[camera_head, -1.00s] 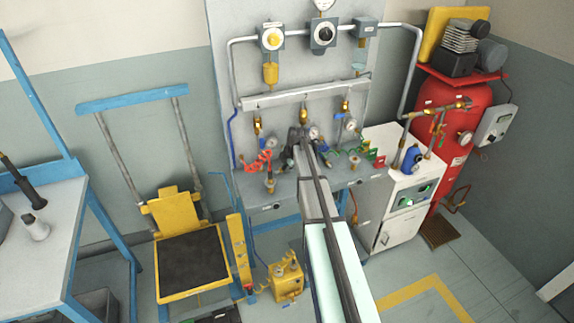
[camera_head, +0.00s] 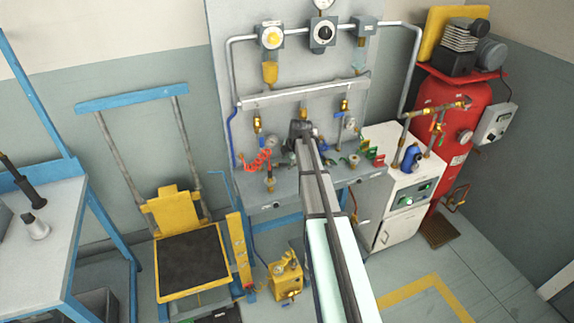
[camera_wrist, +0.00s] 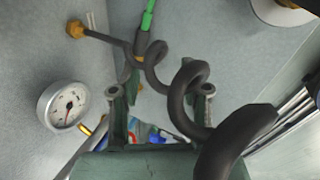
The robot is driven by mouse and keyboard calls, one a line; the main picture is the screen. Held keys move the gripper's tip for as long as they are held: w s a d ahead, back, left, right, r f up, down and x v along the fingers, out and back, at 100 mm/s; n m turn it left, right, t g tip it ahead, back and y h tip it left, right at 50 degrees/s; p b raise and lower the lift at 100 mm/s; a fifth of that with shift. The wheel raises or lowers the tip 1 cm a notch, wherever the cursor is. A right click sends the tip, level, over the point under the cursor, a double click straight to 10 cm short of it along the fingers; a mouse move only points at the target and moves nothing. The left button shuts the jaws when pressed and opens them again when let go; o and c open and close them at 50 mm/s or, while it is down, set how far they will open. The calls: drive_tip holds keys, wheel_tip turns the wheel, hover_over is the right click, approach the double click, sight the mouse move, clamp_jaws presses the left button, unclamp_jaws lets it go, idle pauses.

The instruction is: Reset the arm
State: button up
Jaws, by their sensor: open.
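My arm reaches out over the blower bench (camera_head: 228,187) in the head view. My gripper (camera_head: 302,136) is at its far end, in front of the back panel, small and partly hidden by the arm. In the wrist view the two fingers of my gripper (camera_wrist: 158,98) stand apart. A dark coiled hose (camera_wrist: 188,85) with a green end (camera_wrist: 148,18) passes across the view near the fingers. I cannot tell whether it touches them; no grasped object is visible.
A round pressure gauge (camera_wrist: 66,104) is close at left in the wrist view. Regulators (camera_head: 270,38), brass fittings and a red coiled hose (camera_head: 258,160) crowd the panel and bench. A white cabinet (camera_head: 400,205) and red tank (camera_head: 455,140) stand right, a yellow cart (camera_head: 190,280) left.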

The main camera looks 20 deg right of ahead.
drive_tip(key=v, duration=0.8)
drive_tip(key=s+a+f+m+g+y+b, duration=0.1)
drive_tip(key=s+a+f+m+g, duration=0.15)
drive_tip(key=s+a+f, duration=0.55)
drive_tip(key=s+a+f+m+g, duration=0.2)
drive_tip(key=s+a+f+m, duration=0.15)
drive_tip(key=s+f, duration=0.8)
drive_tip(key=s+a+f+m+g+y+b, duration=0.1)
drive_tip(key=s+a+f+m+g, duration=0.15)
drive_tip(key=s+a+f, duration=0.55)
drive_tip(key=s+a+f+m+g, duration=0.1)
drive_tip(key=s+a+f+m, duration=0.1)
drive_tip(key=s, duration=0.8)
drive_tip(key=s+a+f+m+g+h, duration=0.1)
drive_tip(key=s+f+m, duration=0.4)
drive_tip(key=s, duration=0.5)
drive_tip(key=s+a+f+m+g+h, duration=0.1)
drive_tip(key=s+f, duration=0.4)
drive_tip(key=s, duration=0.6)
drive_tip(key=shift+a+f+m+g, duration=0.3)
drive_tip(key=shift+a+m+g, duration=0.5)
drive_tip(key=shift+m, duration=0.45)
drive_tip(key=shift+s, duration=0.1)
